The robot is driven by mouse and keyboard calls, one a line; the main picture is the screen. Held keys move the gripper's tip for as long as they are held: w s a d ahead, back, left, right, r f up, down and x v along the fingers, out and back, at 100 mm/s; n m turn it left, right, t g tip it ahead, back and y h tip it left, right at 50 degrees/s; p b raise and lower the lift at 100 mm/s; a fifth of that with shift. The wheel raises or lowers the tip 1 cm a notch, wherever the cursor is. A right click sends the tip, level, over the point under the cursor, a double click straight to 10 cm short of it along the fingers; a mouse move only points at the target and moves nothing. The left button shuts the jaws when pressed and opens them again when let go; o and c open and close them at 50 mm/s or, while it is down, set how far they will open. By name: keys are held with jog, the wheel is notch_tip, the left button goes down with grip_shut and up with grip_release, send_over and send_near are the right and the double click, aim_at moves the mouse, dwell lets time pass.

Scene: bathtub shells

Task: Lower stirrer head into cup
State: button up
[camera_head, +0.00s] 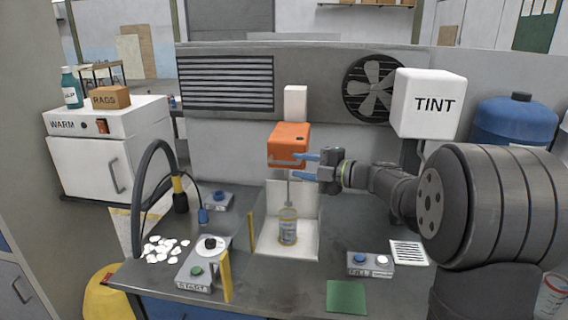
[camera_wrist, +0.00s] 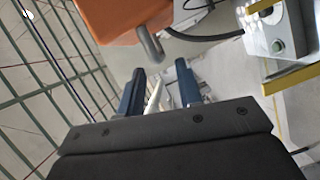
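The orange stirrer head (camera_head: 288,140) is raised above the white-walled stand, with a pale bar (camera_head: 284,162) across its lower front. A thin grey shaft (camera_head: 289,188) hangs below it toward the cup (camera_head: 288,228), which stands upright on the white base. I cannot tell whether the shaft tip is inside the rim. My gripper (camera_head: 302,167) points left, its blue fingers apart by the lower right of the head. In the wrist view the orange head (camera_wrist: 112,18) and a grey rod end (camera_wrist: 149,46) are ahead of my open fingers (camera_wrist: 161,88). A thin whitish piece (camera_wrist: 154,98) shows between the fingers; contact is unclear.
A white TINT box (camera_head: 430,103) stands at the right. A START button box (camera_head: 196,274), white chips (camera_head: 163,249) and a curved black hose (camera_head: 140,195) are at the left. A two-button box (camera_head: 370,264) and green pad (camera_head: 346,297) lie at the front right.

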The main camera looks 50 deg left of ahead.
aim_at(289, 163)
jog(key=x, duration=0.5)
jog(key=shift+s+a, duration=0.2)
jog(key=shift+a, duration=0.15)
grip_shut()
